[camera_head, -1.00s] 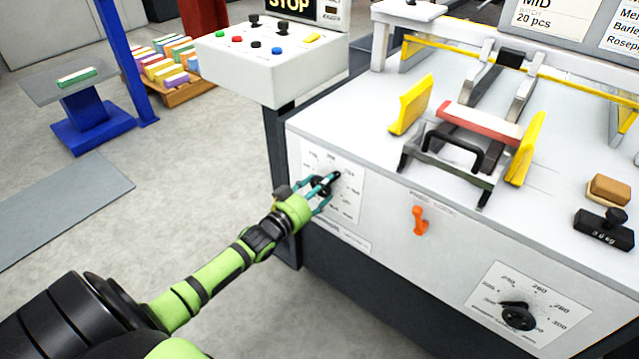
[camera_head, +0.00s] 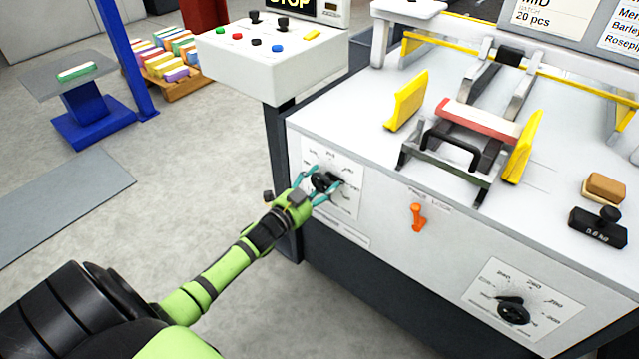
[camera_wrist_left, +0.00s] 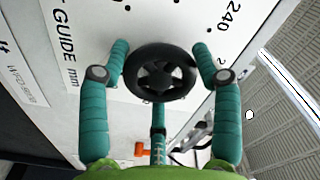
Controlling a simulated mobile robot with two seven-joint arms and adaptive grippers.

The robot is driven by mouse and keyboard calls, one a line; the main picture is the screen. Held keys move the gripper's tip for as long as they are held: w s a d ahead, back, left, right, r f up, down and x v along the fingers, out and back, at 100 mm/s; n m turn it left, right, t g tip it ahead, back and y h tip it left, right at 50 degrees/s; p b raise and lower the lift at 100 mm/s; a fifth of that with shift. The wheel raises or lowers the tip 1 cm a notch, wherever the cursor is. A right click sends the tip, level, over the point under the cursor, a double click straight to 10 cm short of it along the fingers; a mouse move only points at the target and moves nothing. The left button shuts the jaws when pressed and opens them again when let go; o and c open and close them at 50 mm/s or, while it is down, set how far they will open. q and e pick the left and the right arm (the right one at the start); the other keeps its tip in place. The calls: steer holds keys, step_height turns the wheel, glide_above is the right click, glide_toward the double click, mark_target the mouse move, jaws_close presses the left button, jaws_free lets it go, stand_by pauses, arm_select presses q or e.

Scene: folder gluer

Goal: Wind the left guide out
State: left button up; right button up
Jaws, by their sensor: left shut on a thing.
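The black handwheel (camera_head: 326,182) sits on a white dial plate at the left of the machine's front panel. It shows close up in the left wrist view (camera_wrist_left: 161,72), where part of the word "GUIDE mm" is legible beside it. My left gripper (camera_head: 321,185) has its teal fingers on either side of the wheel's rim and is shut on it. The yellow left guide (camera_head: 407,100) stands tilted on the machine top, apart from the red-and-white carton stack (camera_head: 479,123). My right gripper is not in view.
The yellow right guide (camera_head: 523,147) stands beside the stack. An orange lock lever (camera_head: 418,217) projects from the panel right of my gripper. A second handwheel (camera_head: 513,310) is lower right.

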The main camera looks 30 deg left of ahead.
arm_select(q)
steer(key=shift+r+m, duration=0.15)
steer(key=shift+m, duration=0.35)
steer(key=o, duration=1.2)
steer(key=shift+c, duration=0.2)
steer(key=shift+s+f, duration=0.2)
steer(key=shift+s, duration=0.05)
steer(key=s, duration=1.1)
steer(key=shift+s+a, duration=0.2)
steer(key=shift+a, duration=0.25)
steer(key=shift+r, duration=0.1)
